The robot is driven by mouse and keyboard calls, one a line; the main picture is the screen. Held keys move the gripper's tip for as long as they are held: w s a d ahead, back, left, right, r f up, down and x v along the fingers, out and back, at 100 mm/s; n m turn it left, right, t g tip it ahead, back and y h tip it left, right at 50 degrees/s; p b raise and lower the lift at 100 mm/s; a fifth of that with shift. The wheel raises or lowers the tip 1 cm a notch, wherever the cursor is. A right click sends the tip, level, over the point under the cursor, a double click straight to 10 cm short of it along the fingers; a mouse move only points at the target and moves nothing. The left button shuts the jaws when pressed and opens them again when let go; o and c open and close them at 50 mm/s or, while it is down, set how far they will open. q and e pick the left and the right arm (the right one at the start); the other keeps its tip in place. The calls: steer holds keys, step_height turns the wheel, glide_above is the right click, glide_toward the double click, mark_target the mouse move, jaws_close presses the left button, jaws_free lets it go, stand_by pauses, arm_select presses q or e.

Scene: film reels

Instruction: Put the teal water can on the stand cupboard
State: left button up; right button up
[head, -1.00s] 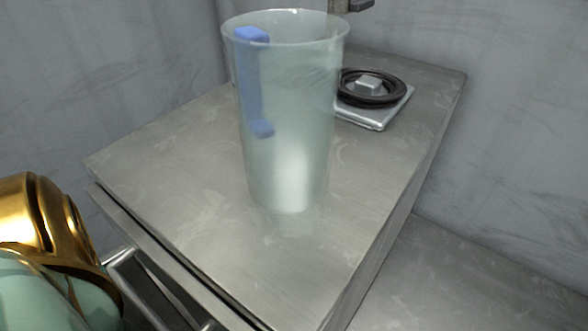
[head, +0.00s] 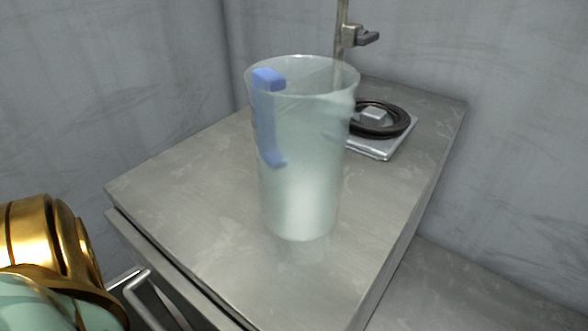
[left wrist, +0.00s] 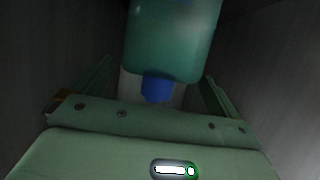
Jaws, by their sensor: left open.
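A tall, translucent pale teal water can (head: 310,165) with a blue handle (head: 266,118) on its left side stands upright on the grey stand cupboard (head: 190,200) in the head view. In the left wrist view a teal body (left wrist: 175,42) with a blue part (left wrist: 157,88) shows beyond my left gripper; I cannot tell for certain that it is the same can. My left gripper (left wrist: 158,72) is open, its fingers apart on either side of the blue part. In the head view only gold and mint parts of my left arm show at lower left. My right gripper is out of view.
A black ring (head: 380,119) lies on a silver square plate (head: 382,150) behind the can. A metal post with a clamp (head: 357,38) rises at the back. A bar handle (head: 150,300) juts from the cupboard's front. The cupboard top is clear left of the can.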

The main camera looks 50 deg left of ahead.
arm_select(q)
steer(key=s+d+r+m+g+h+p, duration=0.1)
steer(key=s+d+r+m+g+h, duration=0.15)
steer(key=s, duration=0.45)
steer(key=s+d+r+m+g+h+p, duration=0.2)
steer(key=s+d+m+g, duration=0.15)
steer(key=s, duration=0.45)
steer(key=s+a+r+m+g+y, duration=0.4)
steer(key=s+a+r+g, duration=0.1)
steer(key=s+r, duration=0.5)
steer(key=shift+a+r+m, duration=0.15)
steer(key=shift+r+m, duration=0.15)
steer(key=shift+r, duration=0.3)
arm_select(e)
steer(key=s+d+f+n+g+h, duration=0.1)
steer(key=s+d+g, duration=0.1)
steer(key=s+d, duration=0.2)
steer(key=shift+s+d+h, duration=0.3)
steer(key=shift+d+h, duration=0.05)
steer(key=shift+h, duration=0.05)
arm_select(q)
steer(key=shift+s+g, duration=0.2)
steer(key=shift+g, duration=0.1)
